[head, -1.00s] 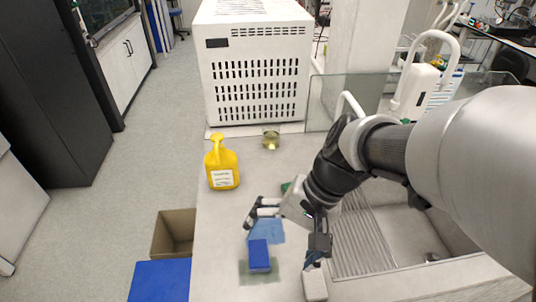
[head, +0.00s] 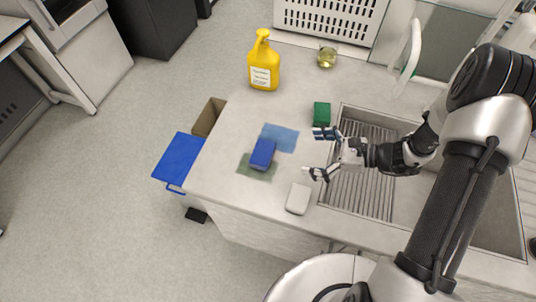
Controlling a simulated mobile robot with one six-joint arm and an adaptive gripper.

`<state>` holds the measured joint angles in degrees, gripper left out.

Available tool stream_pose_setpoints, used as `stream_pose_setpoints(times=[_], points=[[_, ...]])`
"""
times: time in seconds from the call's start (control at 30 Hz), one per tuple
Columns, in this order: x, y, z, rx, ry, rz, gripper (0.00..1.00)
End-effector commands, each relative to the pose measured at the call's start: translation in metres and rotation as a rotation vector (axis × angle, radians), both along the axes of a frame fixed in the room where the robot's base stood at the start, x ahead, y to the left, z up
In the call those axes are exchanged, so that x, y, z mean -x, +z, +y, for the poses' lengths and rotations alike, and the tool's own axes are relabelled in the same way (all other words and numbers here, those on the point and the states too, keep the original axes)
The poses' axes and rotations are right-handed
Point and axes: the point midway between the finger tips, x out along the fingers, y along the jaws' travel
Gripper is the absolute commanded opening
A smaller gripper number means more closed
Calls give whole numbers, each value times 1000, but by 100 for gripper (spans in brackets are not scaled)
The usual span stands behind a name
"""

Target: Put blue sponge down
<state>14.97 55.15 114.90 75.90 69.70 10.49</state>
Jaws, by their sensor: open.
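The blue sponge (head: 263,153) rests on the counter, lying partly over a grey-green cloth (head: 247,166) and close to a light-blue cloth (head: 281,136). My gripper (head: 314,154) is to the right of the sponge, above the counter by the sink's left edge. Its two fingers are spread apart with nothing between them. The gripper and sponge are apart.
A green sponge (head: 321,114) and a white block (head: 298,198) lie near the sink (head: 360,195). A yellow jug (head: 263,64) and a glass beaker with yellowish liquid (head: 326,57) stand farther back. A blue-lidded bin (head: 178,163) is beside the counter's left edge.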

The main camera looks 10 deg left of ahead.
Motion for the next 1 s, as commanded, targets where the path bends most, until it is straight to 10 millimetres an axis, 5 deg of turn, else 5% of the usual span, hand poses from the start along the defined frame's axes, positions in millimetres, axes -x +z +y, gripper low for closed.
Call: stream_pose_setpoints(times=[0.4,1.0], points=[[-4,-36,82,1,7,0,100],[-2,-62,142,2,5,0,100]])
